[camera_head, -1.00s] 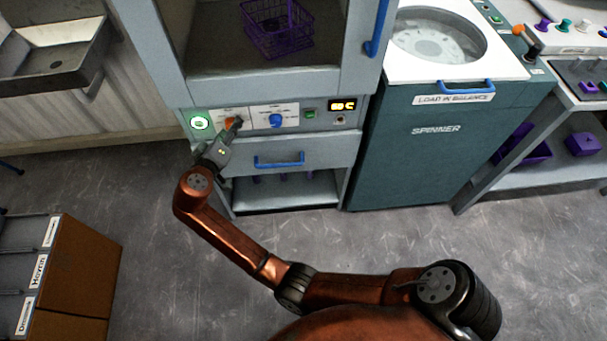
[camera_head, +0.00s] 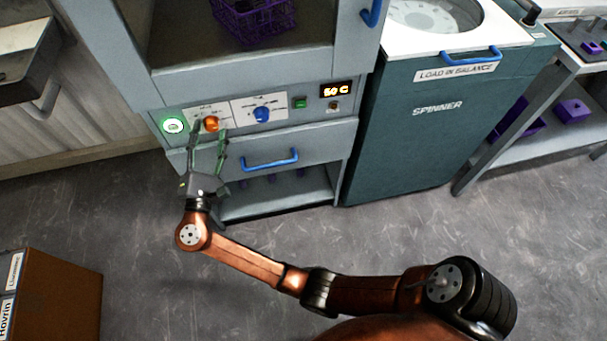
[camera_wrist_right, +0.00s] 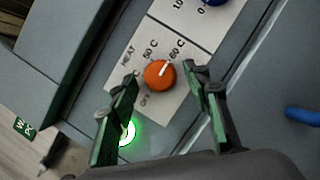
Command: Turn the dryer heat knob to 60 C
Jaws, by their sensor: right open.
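The orange heat knob (camera_head: 211,124) is on the dryer's control panel, left of a blue knob. In the right wrist view the heat knob (camera_wrist_right: 159,74) has a white pointer line aimed up and right, toward the 60 C label (camera_wrist_right: 176,50) and away from the 50 C label (camera_wrist_right: 150,50). My right gripper (camera_head: 208,133) is open just in front of the panel. Its fingers (camera_wrist_right: 161,80) stand on either side of the knob, seemingly apart from it. The dryer display (camera_head: 337,90) is lit and appears to read 60 C, though its first digit is blurred. My left gripper is out of view.
The blue knob (camera_head: 262,114) and a green button (camera_head: 300,102) sit right of the heat knob. A lit green round button (camera_head: 173,125) is at its left. A blue drawer handle (camera_head: 270,160) sticks out below. The spinner (camera_head: 440,130) stands to the right.

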